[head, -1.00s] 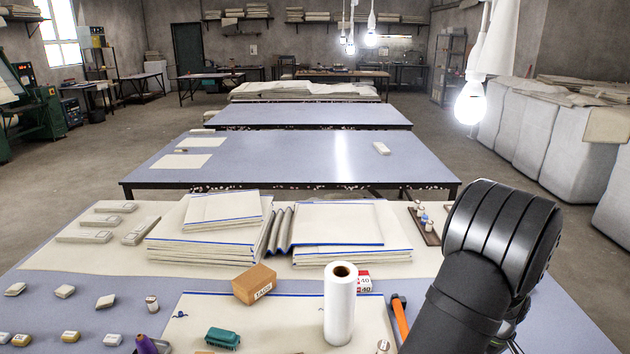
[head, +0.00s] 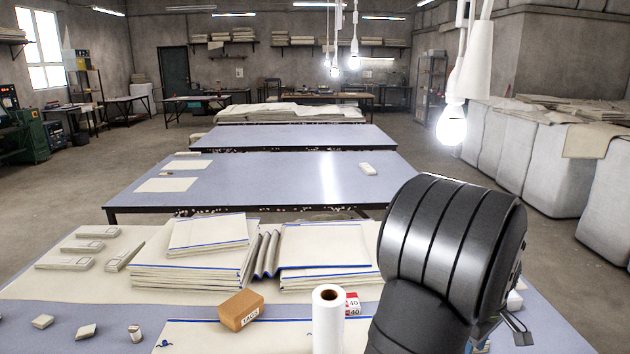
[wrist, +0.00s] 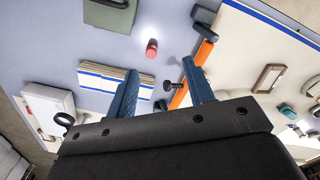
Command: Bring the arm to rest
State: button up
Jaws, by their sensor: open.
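My gripper (wrist: 158,88) shows in the wrist view with its two blue fingers apart and nothing between them. It hangs above the work table (wrist: 110,45), clear of the things below it. In the head view my dark arm fills the lower right, and the gripper's fingers are mostly hidden behind it.
Cloth stacks (head: 190,268) with blue edges lie on the near table. A white roll (head: 327,325) and a brown box (head: 241,310) stand close to my arm. A lit bulb (head: 452,126) hangs above the arm.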

jog(key=w+a+n, duration=0.2)
jog(key=w+a, duration=0.2)
jog(key=a, duration=0.4)
jog(key=w+a+n, duration=0.1)
jog(key=w+a, duration=0.3)
jog(key=a, duration=0.5)
jog(key=shift+w+n, duration=0.3)
jog(key=shift+n, duration=0.1)
jog(key=shift+a, duration=0.1)
jog(key=s+d+m, duration=0.2)
jog(key=s+d, duration=0.3)
jog(key=d, duration=0.4)
jog(key=s+d+m, duration=0.2)
jog(key=s+d, duration=0.3)
jog(key=d, duration=0.5)
jog(key=shift+w+a, duration=0.1)
jog(key=shift+a, duration=0.05)
